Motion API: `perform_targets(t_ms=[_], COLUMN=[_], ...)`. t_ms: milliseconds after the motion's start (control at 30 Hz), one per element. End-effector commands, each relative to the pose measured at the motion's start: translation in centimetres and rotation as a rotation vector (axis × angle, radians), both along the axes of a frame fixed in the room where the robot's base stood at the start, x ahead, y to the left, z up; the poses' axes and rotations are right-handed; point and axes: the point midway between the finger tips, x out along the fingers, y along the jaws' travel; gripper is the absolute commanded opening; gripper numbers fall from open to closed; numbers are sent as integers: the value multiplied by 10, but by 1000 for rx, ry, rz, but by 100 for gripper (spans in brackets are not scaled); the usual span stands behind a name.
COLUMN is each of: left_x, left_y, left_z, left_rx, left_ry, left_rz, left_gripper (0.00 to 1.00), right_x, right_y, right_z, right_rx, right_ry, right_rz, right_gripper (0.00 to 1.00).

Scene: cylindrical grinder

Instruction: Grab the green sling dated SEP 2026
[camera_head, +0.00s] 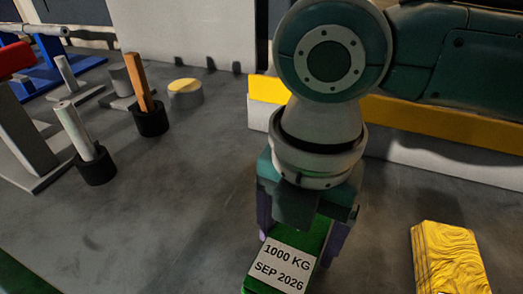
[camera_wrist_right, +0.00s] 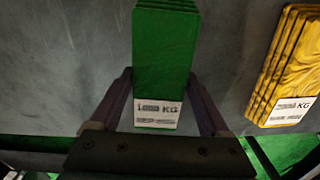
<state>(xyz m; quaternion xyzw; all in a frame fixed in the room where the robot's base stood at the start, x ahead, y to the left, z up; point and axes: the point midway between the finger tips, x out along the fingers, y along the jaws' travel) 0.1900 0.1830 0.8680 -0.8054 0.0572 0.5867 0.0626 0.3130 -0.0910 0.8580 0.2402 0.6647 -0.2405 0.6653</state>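A stacked green sling (camera_head: 318,232) lies on the grey surface below my right gripper in the head view. Its white label reads 1000 KG, SEP 2026. The green sling (camera_wrist_right: 163,60) also shows in the right wrist view, where the label's date line is too small to read. My right gripper (camera_head: 302,240) points down over the sling with one finger on each side. In the right wrist view, the right gripper (camera_wrist_right: 160,75) looks open, with the sling between its fingers and narrow gaps beside it. My left gripper is not in view.
A yellow sling (camera_head: 450,260) lies to the right, apart from the green one. A yellow-and-white rail (camera_head: 430,122) runs behind the arm. Upright rods in black bases (camera_head: 96,168) and a short yellow-topped cylinder (camera_head: 186,95) stand at left. The grey surface between is clear.

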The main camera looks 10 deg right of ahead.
Motion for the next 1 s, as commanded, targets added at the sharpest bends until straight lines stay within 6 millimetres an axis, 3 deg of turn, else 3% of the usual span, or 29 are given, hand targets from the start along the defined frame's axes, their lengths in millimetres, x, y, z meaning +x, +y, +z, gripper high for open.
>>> perform_targets(t_ms=[67, 667, 1000], left_x=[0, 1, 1], left_y=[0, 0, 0], left_z=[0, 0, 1], left_rx=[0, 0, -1], left_ry=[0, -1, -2], left_rz=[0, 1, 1], left_gripper=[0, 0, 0], right_x=[0, 0, 1], right_y=[0, 0, 0], right_z=[0, 0, 4], right_rx=[0, 0, 1], right_ry=[0, 0, -2], right_rz=[0, -1, 0], right_gripper=[70, 2, 0])
